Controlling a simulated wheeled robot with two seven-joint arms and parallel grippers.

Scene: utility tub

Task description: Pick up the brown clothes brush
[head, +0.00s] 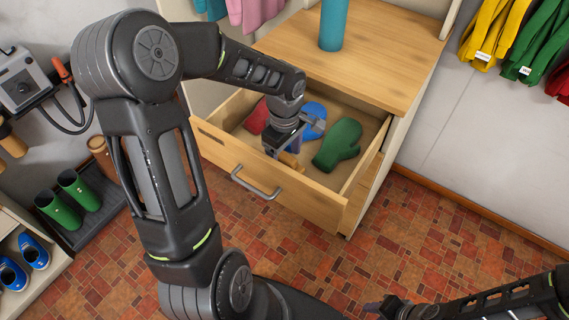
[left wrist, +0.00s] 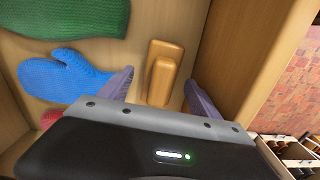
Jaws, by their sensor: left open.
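The brown clothes brush (head: 291,161) lies in the open wooden drawer (head: 310,200), near its front panel. In the head view my left gripper partly hides it. In the left wrist view the brush (left wrist: 160,80) shows as a smooth wooden block with a raised part. My left gripper (head: 284,143) reaches down into the drawer. In the left wrist view its two purple fingers are apart, one on each side of the brush, and the gripper (left wrist: 158,86) is open and empty. I cannot tell whether they touch it. My right gripper (head: 385,306) is low at the bottom right, away from the drawer.
A green mitt (head: 338,145), a blue mitt (head: 314,116) and a red item (head: 257,117) lie in the drawer behind and beside the brush. The drawer walls rise around them. A teal cylinder (head: 333,25) stands on the cabinet top. Tiled floor in front is clear.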

